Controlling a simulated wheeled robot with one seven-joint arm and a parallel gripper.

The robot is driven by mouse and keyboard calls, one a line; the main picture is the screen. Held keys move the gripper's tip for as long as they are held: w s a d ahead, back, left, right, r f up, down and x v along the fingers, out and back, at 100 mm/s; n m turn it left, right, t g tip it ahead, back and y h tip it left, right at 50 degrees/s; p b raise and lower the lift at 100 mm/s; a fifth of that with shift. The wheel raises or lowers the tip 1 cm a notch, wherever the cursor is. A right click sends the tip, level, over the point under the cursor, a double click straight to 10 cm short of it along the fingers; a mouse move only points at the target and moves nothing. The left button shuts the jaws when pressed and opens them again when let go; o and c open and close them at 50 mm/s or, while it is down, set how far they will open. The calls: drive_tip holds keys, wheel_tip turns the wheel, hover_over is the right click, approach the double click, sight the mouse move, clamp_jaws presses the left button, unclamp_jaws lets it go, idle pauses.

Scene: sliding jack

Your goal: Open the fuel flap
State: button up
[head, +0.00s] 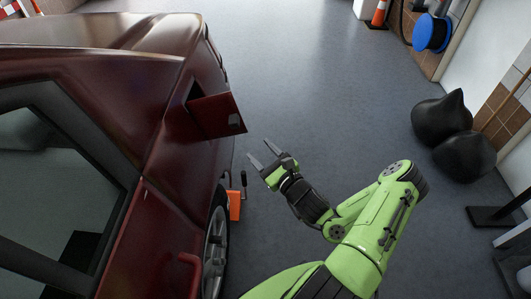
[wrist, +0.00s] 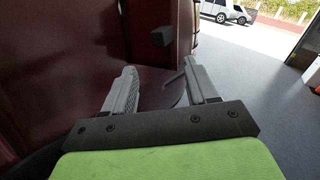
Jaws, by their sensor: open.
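The fuel flap (head: 212,116) is a dark red panel on the side of the dark red car (head: 110,75). In the head view it stands swung out from the body, with a dark opening (head: 193,94) beside its hinge side.
The car's rear wheel (head: 215,245) and an orange object (head: 235,205) are below left of my gripper. Grey floor (head: 320,90) lies clear to the right. Black bags (head: 450,135), a blue reel (head: 431,33) and a traffic cone (head: 378,14) stand along the right wall.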

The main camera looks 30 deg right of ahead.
drive_tip(key=shift+s+r+p, duration=0.15)
drive_tip(key=shift+s+p, duration=0.7)
drive_tip(key=shift+p, duration=0.35)
drive_tip(key=shift+d, duration=0.1)
